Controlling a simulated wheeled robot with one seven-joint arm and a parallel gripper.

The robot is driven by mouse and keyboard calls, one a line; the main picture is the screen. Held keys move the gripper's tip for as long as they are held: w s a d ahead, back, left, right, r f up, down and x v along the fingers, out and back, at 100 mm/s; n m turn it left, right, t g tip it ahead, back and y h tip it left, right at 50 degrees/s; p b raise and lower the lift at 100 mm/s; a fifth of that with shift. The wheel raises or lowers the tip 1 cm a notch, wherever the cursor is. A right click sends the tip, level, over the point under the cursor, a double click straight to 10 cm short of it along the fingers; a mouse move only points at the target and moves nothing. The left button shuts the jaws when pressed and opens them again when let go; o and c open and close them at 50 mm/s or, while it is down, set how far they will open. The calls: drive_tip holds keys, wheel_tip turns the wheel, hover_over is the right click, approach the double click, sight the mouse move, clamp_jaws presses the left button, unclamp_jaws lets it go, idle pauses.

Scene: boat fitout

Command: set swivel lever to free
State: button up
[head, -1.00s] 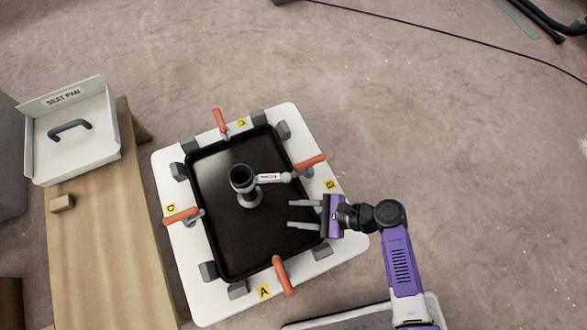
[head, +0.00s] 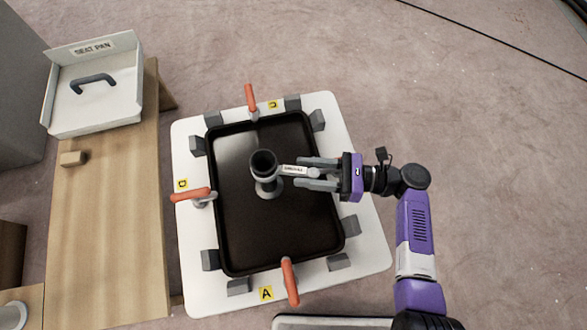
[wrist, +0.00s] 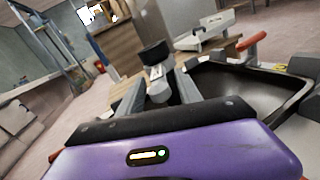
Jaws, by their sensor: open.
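The swivel lever (head: 292,170) is a short pale arm with a small printed label too small to read. It sticks out to the right from a grey post (head: 267,187) with a dark round socket (head: 263,161) on top, standing in a black tray (head: 240,245). My gripper (head: 303,173) is open over the tray's right side. Its two fingers lie on either side of the lever's outer end, one above and one below it in the picture. In the wrist view the post's dark top (wrist: 154,52) and the lever (wrist: 157,82) show between the fingers; contact cannot be told.
A white base board (head: 190,285) with grey blocks surrounds the tray. Orange clamp handles stand near labels A (head: 290,282), D (head: 189,194) and C (head: 250,97). My gripper covers the B side. A wooden bench (head: 100,225) with a white seat pan (head: 95,100) is at left.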

sight(294, 171)
drive_tip(key=shift+w+a+b, duration=0.1)
drive_tip(key=shift+a+b, duration=0.25)
drive_tip(key=shift+a, duration=1.3)
clamp_jaws()
